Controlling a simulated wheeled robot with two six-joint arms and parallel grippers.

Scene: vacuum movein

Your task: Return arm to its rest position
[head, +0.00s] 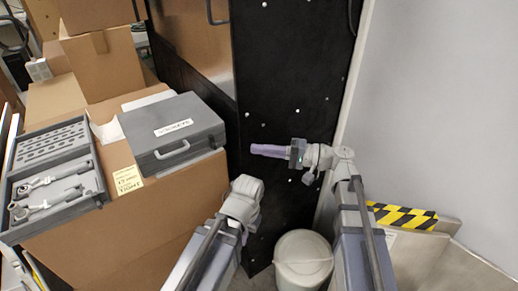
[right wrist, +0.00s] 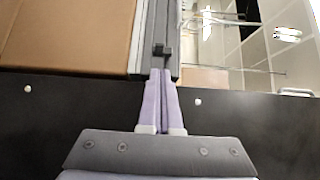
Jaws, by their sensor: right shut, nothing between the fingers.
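My right gripper (head: 268,150) has pale purple fingers and points left in the head view, in front of a black panel (head: 285,75). It also shows in the right wrist view (right wrist: 162,85), where its fingers lie together with nothing between them. The right arm rises from the lower right. My left arm comes up from the bottom middle of the head view and its grey forearm joint shows, but its gripper is not visible.
A grey case (head: 175,135) and an open tool tray (head: 62,207) with wrenches sit on cardboard boxes (head: 110,235) at left. A lidded bin (head: 303,257) stands between my arms. A grey wall (head: 440,110) and a yellow-black striped strip (head: 402,216) are at right.

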